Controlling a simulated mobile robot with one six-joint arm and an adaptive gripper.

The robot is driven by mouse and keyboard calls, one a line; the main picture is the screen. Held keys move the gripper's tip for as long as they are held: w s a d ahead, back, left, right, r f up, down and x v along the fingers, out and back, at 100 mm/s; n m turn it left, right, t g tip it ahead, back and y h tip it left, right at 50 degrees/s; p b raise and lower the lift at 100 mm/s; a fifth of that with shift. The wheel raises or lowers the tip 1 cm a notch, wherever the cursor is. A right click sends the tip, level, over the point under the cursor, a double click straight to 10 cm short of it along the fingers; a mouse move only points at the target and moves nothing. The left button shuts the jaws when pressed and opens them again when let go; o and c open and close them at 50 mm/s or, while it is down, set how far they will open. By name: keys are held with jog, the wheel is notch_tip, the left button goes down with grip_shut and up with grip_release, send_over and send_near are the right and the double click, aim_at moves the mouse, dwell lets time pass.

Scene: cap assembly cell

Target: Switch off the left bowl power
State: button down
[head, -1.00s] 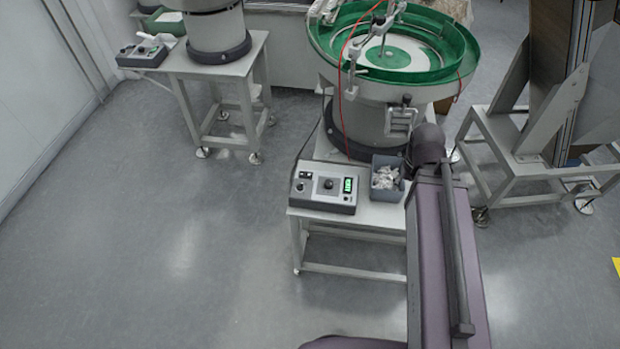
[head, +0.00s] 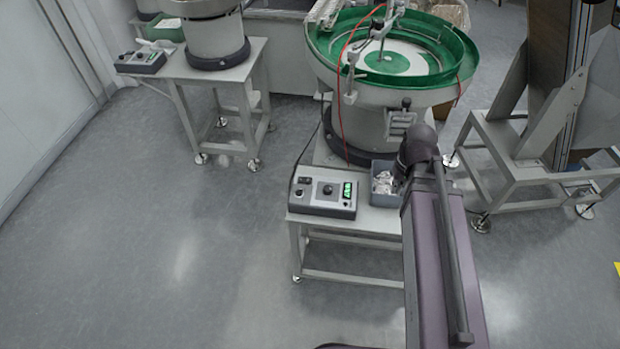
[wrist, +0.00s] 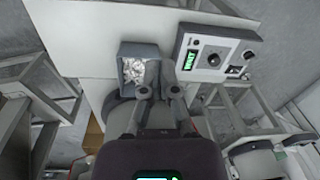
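A grey control box (head: 323,197) with a knob, a lit green display and dark switches at its left end sits on the front white table in the head view. It also shows in the wrist view (wrist: 203,68), with its dark switch (wrist: 234,71) at the lower right. A second control box (head: 140,61) with switches stands on the far-left table, beside the far-left bowl feeder (head: 215,40). My gripper (wrist: 160,92) is open and empty in the wrist view, below and left of the nearer box and apart from it. The head view does not show my fingers.
A grey bin (head: 382,184) of small parts stands right of the nearer box; my arm partly covers it. A green-rimmed bowl feeder (head: 392,60) with a red cable stands behind. A metal-framed hopper (head: 520,150) is at right. Floor at left is clear.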

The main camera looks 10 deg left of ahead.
jog(key=w+a+f+n+y+b, duration=0.3)
jog(key=w+a+n+b, duration=0.3)
jog(key=w+a+n, duration=0.2)
jog(key=w+a+f+n+y+b, duration=0.3)
jog(key=w+a+f+n+b, duration=0.3)
jog(key=a, duration=0.7)
jog(key=w+n, duration=0.2)
jog(key=w, duration=0.1)
jog(key=shift+w+y, duration=0.4)
jog(key=shift+f, duration=0.15)
jog(key=b, duration=0.8)
send_over(305, 179)
jog(key=d, duration=0.2)
jog(key=f, duration=0.8)
jog(key=shift+a, duration=0.2)
jog(key=shift+a+f+b, duration=0.1)
jog(key=shift+f+b, duration=0.15)
jog(key=shift+b, duration=0.25)
jog(key=shift+d+f+b, duration=0.15)
jog(key=shift+f+b, duration=0.65)
jog(key=shift+d+f+b, duration=0.15)
jog(key=shift+f+b, duration=0.6)
jog(key=shift+b, duration=0.05)
